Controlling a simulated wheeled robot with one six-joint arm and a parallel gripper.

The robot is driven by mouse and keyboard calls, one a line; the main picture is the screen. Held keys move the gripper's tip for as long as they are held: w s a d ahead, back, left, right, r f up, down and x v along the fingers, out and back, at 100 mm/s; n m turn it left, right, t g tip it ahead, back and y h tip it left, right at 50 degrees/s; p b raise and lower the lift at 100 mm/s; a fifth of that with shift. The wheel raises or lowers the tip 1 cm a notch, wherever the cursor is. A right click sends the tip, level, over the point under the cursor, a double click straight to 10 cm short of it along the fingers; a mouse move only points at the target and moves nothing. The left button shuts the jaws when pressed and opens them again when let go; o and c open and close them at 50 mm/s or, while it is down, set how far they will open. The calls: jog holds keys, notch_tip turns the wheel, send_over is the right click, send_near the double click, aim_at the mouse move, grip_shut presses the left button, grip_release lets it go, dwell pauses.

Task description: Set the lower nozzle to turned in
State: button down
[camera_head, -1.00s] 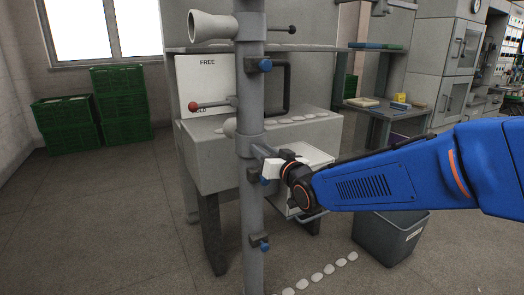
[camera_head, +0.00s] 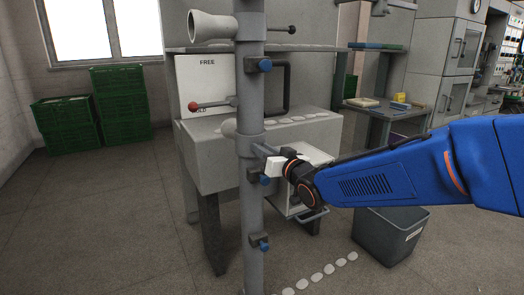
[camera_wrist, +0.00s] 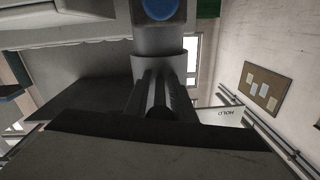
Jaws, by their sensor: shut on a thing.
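A short grey arm (camera_head: 264,149) runs from the collar to the right, towards my gripper (camera_head: 280,161). My gripper is shut on this arm, though the grip itself is small in the head view. In the wrist view, the dark fingers (camera_wrist: 155,98) close around a bar below a grey cylindrical part (camera_wrist: 160,45).
The upper nozzle (camera_head: 212,26) is a white horn pointing left, with a black-knobbed handle (camera_head: 292,29). A red-knobbed lever (camera_head: 194,107) stands before a FREE/HOLD panel (camera_head: 205,75). A grey bin (camera_head: 390,238) stands below my arm. Green crates (camera_head: 120,103) are at the left.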

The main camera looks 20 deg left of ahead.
dwell(0.4)
jog(key=c, duration=1.8)
grip_release()
jog(key=shift+d, duration=0.2)
jog(key=v, duration=1.7)
jog(key=shift+d, duration=0.1)
